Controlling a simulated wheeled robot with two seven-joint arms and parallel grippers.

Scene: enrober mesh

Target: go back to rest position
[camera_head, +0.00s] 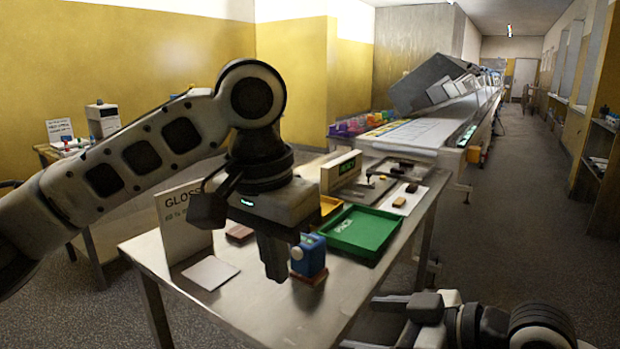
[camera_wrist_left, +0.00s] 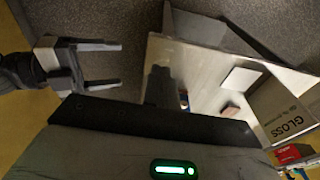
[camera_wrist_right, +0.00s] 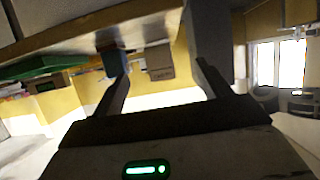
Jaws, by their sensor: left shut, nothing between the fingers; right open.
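My left gripper (camera_head: 275,268) hangs above the near part of the steel table (camera_head: 262,318), fingers pointing down. It is shut and empty, close beside a small blue device (camera_head: 308,262) and partly in front of it; I cannot tell whether they touch. In the left wrist view its closed fingers (camera_wrist_left: 158,84) show over the table. My right gripper (camera_head: 378,322) is low at the right, off the table's near right edge. Its two fingers stand apart with nothing between them, as the right wrist view (camera_wrist_right: 164,78) shows.
A green PACK tray (camera_head: 362,232), a GLOSS sign (camera_head: 182,212), a white card (camera_head: 210,273) and a brown block (camera_head: 240,233) are on the table. A conveyor (camera_head: 410,133) stands behind. The floor (camera_head: 540,230) at right is clear.

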